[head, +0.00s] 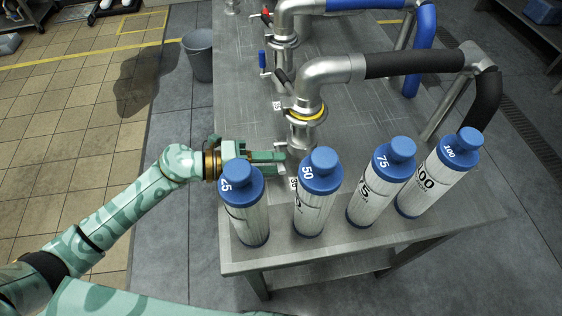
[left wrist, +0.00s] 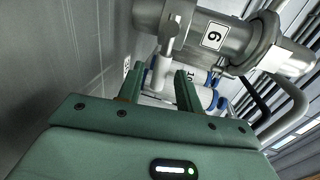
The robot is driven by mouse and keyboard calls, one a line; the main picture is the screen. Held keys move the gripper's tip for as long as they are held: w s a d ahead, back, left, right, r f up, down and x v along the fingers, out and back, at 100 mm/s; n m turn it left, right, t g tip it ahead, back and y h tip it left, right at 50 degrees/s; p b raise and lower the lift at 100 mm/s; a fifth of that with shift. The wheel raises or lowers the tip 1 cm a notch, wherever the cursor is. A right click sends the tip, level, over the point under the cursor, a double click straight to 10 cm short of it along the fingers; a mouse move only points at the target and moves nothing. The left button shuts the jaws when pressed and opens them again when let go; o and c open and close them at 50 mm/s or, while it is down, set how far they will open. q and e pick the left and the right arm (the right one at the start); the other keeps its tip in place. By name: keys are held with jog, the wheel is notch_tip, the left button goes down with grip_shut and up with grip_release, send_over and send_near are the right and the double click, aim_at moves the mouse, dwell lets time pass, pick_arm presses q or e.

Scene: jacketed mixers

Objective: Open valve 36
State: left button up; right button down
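A steel valve body (head: 303,132) stands on the steel table below a yellow-ringed pipe elbow. Its number tag (head: 293,183) at the table is partly hidden behind a bottle. My left gripper (head: 280,162) is beside the valve, low over the table behind the bottles. In the left wrist view its two fingers (left wrist: 160,86) are apart, with the lever end between their tips; contact is not visible. My right gripper is not in view.
Bottles with blue caps marked 25 (head: 243,215), 50 (head: 315,205), 75 (head: 378,195) and 100 (head: 437,180) stand close in front of the gripper. A blue-handled valve (head: 263,60) is farther back. A grey bucket (head: 199,58) stands on the floor left of the table (head: 236,110).

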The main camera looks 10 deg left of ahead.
pick_arm(q)
jog(key=shift+x, duration=1.2)
grip_shut()
